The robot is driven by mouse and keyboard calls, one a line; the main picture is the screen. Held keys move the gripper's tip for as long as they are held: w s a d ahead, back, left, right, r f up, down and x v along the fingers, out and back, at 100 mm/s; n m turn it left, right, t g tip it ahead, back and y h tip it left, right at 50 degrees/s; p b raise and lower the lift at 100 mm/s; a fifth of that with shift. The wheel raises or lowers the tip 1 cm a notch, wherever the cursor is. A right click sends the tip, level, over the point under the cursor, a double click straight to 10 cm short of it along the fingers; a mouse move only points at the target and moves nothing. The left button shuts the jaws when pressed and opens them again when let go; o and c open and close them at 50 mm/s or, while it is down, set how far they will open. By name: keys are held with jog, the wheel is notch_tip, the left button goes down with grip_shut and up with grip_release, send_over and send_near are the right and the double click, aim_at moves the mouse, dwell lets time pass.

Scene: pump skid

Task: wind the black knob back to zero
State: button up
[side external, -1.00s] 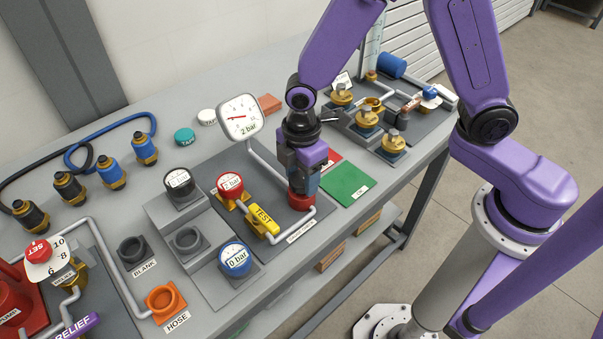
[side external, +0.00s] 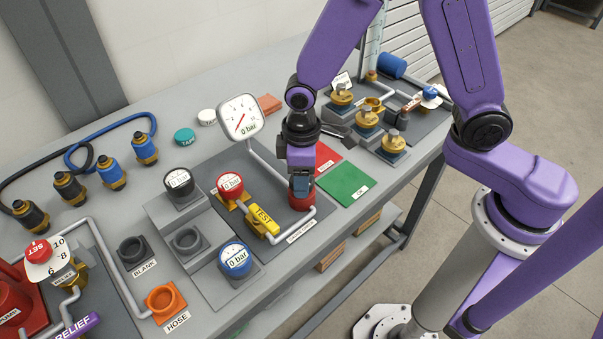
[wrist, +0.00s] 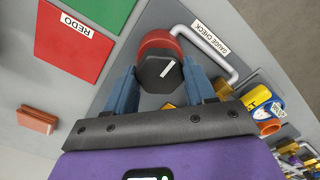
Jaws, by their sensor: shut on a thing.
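The black knob (wrist: 158,73) sits on a red base (wrist: 160,42) and has a white mark on its top, in the wrist view. My gripper (wrist: 160,80) is shut on the knob, one blue-grey finger on each side. In the side view my gripper (side external: 302,185) points down over the red base (side external: 302,205), and the knob is hidden behind the fingers. The large white dial (side external: 240,118) behind it reads 0 bar, its red needle pointing down-left.
A yellow TEST lever (side external: 262,222), a red-capped gauge (side external: 230,186) and a blue gauge (side external: 235,259) stand left of my gripper. A green pad (side external: 346,185) and a red pad (side external: 327,157) lie flat to the right. Brass valves (side external: 366,122) stand behind these.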

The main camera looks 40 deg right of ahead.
dwell(0.5)
jog(key=o, duration=1)
jog(key=shift+r, duration=0.15)
notch_tip(320, 180, up, 17)
jog(key=shift+r, duration=0.1)
jog(key=s+d+f+n, duration=0.1)
jog(key=s+d, duration=0.3)
jog(key=s, duration=0.2)
jog(key=s+d+f+n, duration=0.1)
jog(key=s+d+f, duration=0.1)
jog(key=s+d, duration=0.3)
jog(key=s+d+f+n, duration=0.1)
jog(key=s+d, duration=0.4)
jog(key=s, duration=0.3)
jog(key=shift+s+d+f, duration=0.1)
jog(key=shift+d+f, duration=0.15)
